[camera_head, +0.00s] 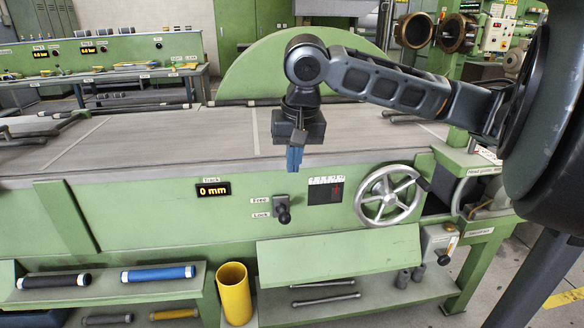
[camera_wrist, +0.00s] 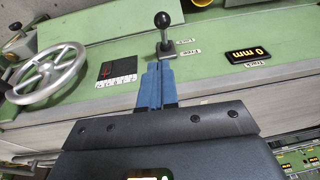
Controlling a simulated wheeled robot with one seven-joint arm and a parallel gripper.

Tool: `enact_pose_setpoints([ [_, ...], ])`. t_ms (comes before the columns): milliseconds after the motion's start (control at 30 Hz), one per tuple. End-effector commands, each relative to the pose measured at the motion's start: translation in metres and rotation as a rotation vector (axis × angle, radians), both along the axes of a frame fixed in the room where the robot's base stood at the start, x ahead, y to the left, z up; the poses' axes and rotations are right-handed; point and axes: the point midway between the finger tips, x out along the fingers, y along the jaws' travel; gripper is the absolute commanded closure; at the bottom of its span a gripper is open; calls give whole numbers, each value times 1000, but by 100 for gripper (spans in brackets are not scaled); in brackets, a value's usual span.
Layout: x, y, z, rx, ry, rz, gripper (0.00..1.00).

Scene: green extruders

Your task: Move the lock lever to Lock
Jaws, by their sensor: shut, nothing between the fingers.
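The lock lever (camera_head: 284,213) is a dark lever with a round black knob on the green front panel of the machine. It sits to the right of the labels Free (camera_head: 260,201) and Lock (camera_head: 261,215). In the head view its knob appears about level with the Lock label, but how far it sticks out is hard to tell. The lever also shows in the wrist view (camera_wrist: 162,32), just beyond my fingertips. My gripper (camera_head: 294,162) has blue fingers pointing down, held above the lever and apart from it. The fingers (camera_wrist: 155,68) are shut together and empty.
A display reading 0 mm (camera_head: 213,190) is left of the lever. A dark scale window (camera_head: 325,192) and a silver handwheel (camera_head: 389,196) are to its right. A sloping green panel (camera_head: 340,256) juts out below. A yellow cylinder (camera_head: 234,293) stands lower left.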

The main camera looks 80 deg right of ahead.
Motion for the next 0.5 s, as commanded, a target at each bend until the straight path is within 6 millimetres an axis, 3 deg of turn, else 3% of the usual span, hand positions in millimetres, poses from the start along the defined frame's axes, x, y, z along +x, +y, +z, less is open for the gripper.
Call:
enact_pose_setpoints([
  [300,9,-11,-63,2,2,-1,100],
  [500,13,-8,-94,0,0,2,100],
])
